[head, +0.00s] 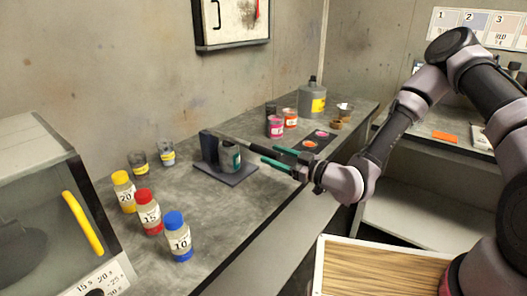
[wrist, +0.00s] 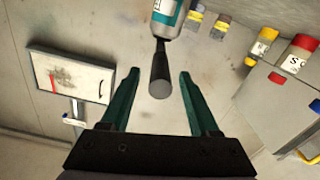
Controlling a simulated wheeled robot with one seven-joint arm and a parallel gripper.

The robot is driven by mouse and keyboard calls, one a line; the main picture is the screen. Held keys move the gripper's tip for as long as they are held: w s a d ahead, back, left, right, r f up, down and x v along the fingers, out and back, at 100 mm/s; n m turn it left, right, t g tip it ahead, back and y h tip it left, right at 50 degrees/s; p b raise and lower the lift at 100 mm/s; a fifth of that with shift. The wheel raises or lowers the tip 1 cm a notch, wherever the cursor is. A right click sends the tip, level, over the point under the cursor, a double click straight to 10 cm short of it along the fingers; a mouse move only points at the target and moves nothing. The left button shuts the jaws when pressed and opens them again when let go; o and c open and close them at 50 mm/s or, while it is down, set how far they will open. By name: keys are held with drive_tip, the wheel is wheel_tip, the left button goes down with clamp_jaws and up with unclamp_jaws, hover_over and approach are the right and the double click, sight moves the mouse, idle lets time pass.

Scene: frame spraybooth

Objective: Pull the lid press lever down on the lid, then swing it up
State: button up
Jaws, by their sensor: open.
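The lid press has a dark base (head: 240,174) and an upright post (head: 208,146) on the grey bench. A can with a teal label (head: 230,158) stands on the base; it also shows in the wrist view (wrist: 170,17). The lever (head: 240,143) runs from the post out over the can toward my gripper, roughly level. My gripper (head: 263,155) has teal fingers and is open. In the wrist view the lever's dark handle (wrist: 160,72) lies between the fingers, with gaps on both sides. Whether the lever touches the lid is unclear.
Yellow-capped (head: 123,191), red-capped (head: 147,211) and blue-capped (head: 178,236) bottles stand left on the bench. Behind the arm are paint cups (head: 275,127) and a grey jug (head: 312,100). A booth with a yellow handle (head: 83,223) is at far left.

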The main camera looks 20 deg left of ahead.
sight(263, 151)
drive_tip(key=x, duration=0.5)
clamp_jaws()
drive_tip(key=shift+d, duration=0.1)
idle(1.3)
